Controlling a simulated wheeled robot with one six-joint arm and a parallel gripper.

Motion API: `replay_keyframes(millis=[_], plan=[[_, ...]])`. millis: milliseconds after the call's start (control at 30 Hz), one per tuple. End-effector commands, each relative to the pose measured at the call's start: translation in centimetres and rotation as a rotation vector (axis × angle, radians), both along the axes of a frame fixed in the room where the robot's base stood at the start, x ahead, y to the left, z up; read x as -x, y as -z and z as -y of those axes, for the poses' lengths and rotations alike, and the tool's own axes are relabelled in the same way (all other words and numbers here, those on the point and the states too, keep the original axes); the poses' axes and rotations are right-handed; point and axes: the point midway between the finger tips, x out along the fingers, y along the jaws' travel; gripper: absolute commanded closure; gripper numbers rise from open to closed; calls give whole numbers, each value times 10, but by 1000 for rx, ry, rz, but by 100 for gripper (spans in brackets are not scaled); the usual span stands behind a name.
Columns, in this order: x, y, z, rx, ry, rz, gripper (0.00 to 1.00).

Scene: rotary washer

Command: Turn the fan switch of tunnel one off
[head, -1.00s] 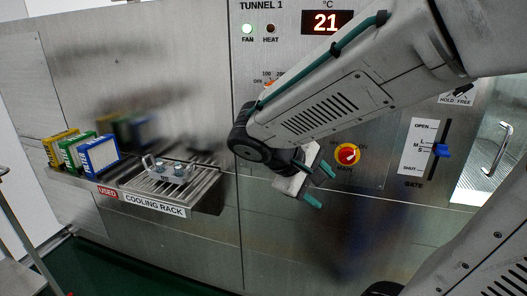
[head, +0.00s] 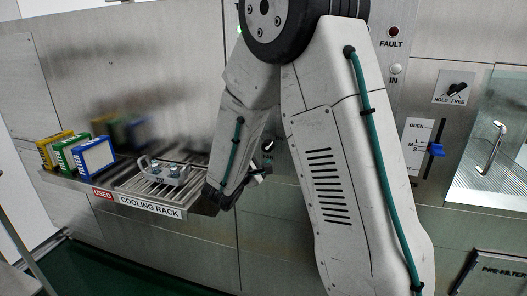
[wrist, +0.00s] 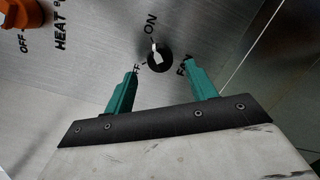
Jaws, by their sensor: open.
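The fan switch (wrist: 159,58) is a round black knob with a white pointer in the wrist view. The pointer is turned towards the ON mark; the OFF mark is partly covered by a fingertip, and FAN is lettered to the right. My gripper (wrist: 160,68) is open, its two green fingers spread below and to either side of the knob, with nothing between them. I cannot tell whether the fingertips touch the panel.
An orange heat knob (wrist: 22,12) is at the upper left of the wrist view. In the head view, the cooling rack (head: 150,207) with a metal handled part juts out at left, close to my arm. A blue gate lever (head: 436,150) is at right.

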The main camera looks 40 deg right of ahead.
Motion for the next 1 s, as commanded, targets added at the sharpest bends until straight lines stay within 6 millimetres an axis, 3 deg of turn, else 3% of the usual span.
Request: replay_keyframes(millis=[200, 567, 700, 733, 1000], plan=[[-13, 0, 24, 0, 3, 0, 44], [-16, 0, 29, -1, 1, 0, 44], [-16, 0, 29, -1, 1, -1, 83], [-16, 0, 29, -1, 1, -1, 88], [-16, 0, 29, 8, 2, -11, 88]])
